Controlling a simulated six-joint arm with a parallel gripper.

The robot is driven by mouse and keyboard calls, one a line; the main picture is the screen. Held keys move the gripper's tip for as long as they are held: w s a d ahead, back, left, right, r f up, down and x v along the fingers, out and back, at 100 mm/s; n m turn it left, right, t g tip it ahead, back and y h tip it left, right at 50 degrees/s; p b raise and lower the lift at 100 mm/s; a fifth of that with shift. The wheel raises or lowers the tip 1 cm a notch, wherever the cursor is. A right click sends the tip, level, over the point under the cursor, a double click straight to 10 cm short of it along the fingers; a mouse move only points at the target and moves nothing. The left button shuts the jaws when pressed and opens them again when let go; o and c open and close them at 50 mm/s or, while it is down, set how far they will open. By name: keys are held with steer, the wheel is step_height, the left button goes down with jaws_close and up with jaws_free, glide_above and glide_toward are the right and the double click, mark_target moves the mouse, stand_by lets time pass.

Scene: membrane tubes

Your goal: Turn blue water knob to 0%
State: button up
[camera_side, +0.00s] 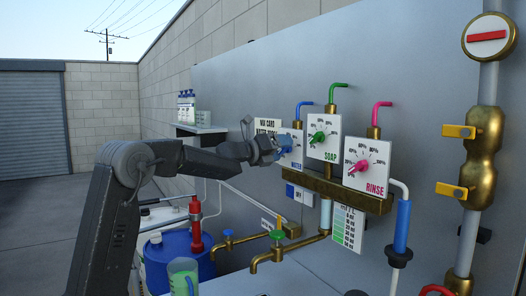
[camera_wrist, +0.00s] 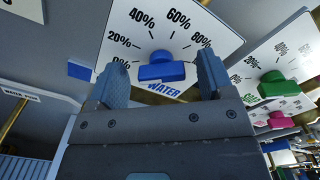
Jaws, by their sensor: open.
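The blue water knob (camera_wrist: 162,71) sits on a white dial panel (camera_wrist: 185,22) marked with percentages and the word WATER. In the wrist view the 0% mark is at the left, partly behind a finger, with 20%, 40%, 60% and 80% running over the top. The knob's bar looks roughly level; I cannot tell which mark it points at. My gripper (camera_wrist: 160,64) is open, with one finger on each side of the knob and a visible gap to each. In the side view my gripper (camera_side: 272,149) is at the WATER panel, right by the blue knob (camera_side: 285,143).
The green SOAP knob (camera_side: 318,137) and pink RINSE knob (camera_side: 358,166) are on panels to the right. A brass manifold (camera_side: 340,190) runs below the panels. Colored bent pipes rise above them. A blue drum (camera_side: 180,262) and brass taps stand lower down.

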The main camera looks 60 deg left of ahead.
steer(key=s, duration=1.3)
steer(key=shift+w, duration=0.1)
steer(key=s+d+f+m+g+h, duration=0.2)
steer(key=s+d+f+m+g, duration=0.1)
steer(key=d+m, duration=0.6)
steer(key=s+d+f+m+g+h, duration=0.1)
steer(key=s+d+f+m+g, duration=0.15)
steer(key=d+m, duration=0.6)
steer(key=s+d+f+m+g+h, duration=0.2)
steer(key=d+f+m+g, duration=0.2)
steer(key=d+m, duration=0.55)
steer(key=s+d+f+m+g+y, duration=0.1)
steer(key=s+f+m+y, duration=0.1)
steer(key=s+f+m, duration=0.2)
steer(key=s+d+f+m+g+y, duration=0.1)
steer(key=s+f+m+g+y, duration=0.1)
steer(key=s+f+m, duration=0.3)
steer(key=s+m+y, duration=0.1)
steer(key=s+m, duration=0.3)
steer(key=m, duration=0.4)
steer(key=shift+d+f, duration=0.15)
steer(key=shift+f, duration=0.15)
steer(key=shift+w, duration=0.1)
